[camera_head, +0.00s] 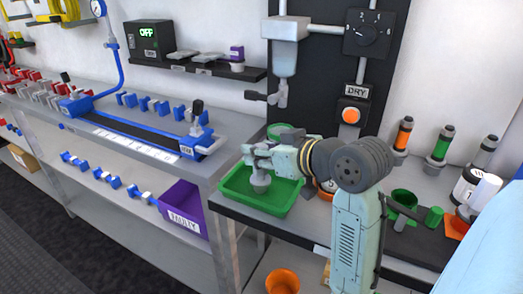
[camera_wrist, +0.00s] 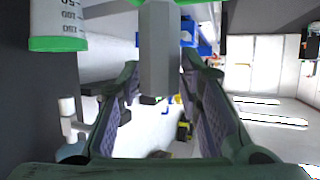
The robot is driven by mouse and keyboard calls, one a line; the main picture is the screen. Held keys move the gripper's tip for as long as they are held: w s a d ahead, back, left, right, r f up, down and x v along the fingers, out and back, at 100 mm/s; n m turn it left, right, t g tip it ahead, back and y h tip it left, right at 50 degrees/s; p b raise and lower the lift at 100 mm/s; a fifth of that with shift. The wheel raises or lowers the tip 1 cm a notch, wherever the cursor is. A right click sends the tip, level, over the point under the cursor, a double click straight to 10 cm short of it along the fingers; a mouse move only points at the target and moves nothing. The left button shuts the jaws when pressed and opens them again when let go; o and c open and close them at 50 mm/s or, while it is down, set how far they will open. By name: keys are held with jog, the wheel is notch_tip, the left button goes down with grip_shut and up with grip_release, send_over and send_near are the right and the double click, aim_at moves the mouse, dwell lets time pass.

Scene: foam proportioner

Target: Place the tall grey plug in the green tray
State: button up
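The tall grey plug (camera_head: 260,182) is upright within the green tray (camera_head: 232,197) in the head view, directly below my gripper (camera_head: 254,156). It appears to stand on the tray floor. My gripper reaches in level from the right, over the tray. In the wrist view the plug's grey faceted shaft (camera_wrist: 160,50) shows between the fingers of my gripper (camera_wrist: 163,75). The fingers are apart, with a gap visible on both sides of the shaft. In the head view my gripper partly hides the plug's top.
A grey dispenser with a tap (camera_head: 283,60) hangs above the tray. A green-rimmed graduated vessel (camera_wrist: 58,25) is close in the wrist view. The blue fixture (camera_head: 150,130) is on the left bench. Orange (camera_head: 403,133) and green (camera_head: 441,143) cylinders stand right of my arm.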

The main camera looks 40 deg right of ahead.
jog(key=shift+o, duration=1.2)
jog(key=shift+r, duration=0.3)
jog(key=shift+s, duration=0.4)
jog(key=b+v, duration=0.2)
jog(key=v, duration=0.9)
jog(key=shift+r, duration=0.15)
